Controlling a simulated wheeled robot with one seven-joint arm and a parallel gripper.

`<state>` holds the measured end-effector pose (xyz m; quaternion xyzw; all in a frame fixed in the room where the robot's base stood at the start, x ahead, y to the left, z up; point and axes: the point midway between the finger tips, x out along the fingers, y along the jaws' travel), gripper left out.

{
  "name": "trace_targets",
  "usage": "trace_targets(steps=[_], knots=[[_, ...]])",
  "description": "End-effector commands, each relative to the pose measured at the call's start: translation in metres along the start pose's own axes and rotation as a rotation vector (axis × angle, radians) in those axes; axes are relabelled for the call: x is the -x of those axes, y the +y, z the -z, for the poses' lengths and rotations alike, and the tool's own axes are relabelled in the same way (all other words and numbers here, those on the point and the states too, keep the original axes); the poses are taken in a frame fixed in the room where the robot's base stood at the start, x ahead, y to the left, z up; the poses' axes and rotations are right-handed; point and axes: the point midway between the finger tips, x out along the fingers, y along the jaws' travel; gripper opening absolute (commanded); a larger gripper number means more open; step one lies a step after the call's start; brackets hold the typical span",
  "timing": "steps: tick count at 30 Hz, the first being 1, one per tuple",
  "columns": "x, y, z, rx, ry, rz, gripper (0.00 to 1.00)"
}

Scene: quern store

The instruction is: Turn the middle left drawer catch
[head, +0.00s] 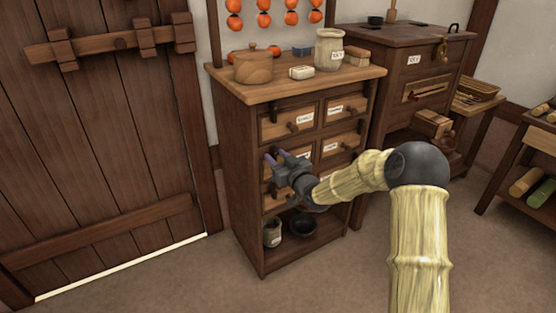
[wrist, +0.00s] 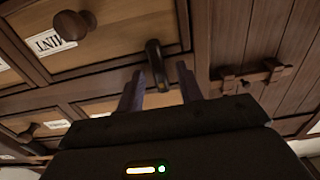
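The middle left drawer (wrist: 110,62) fills the upper left of the wrist view, its label and round wooden knob (wrist: 73,26) turned over. A dark catch (wrist: 156,64) sits at the drawer's edge beside the frame. My gripper (wrist: 159,78) is open, one finger on each side of the catch's lower end; I cannot tell whether either touches it.
A wooden bowl (head: 253,68), a jar (head: 329,49) and small blocks stand on the cabinet top. A pot (head: 272,232) and a dark bowl (head: 302,226) sit on its bottom shelf. A plank door (head: 90,150) is at left; the floor in front is clear.

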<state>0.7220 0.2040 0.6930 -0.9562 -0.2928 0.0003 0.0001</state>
Motion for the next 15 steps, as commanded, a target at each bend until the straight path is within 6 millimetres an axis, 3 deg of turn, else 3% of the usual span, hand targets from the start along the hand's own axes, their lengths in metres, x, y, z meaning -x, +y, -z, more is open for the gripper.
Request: trace_targets(steps=[4,10,15], knots=[[0.0003,0.0001,0.0001,0.000,0.000,0.000,0.36],[0.0005,0.0001,0.0000,0.000,0.000,0.000,0.00],[0.0006,0.0001,-0.0001,0.002,0.000,0.000,0.00]])
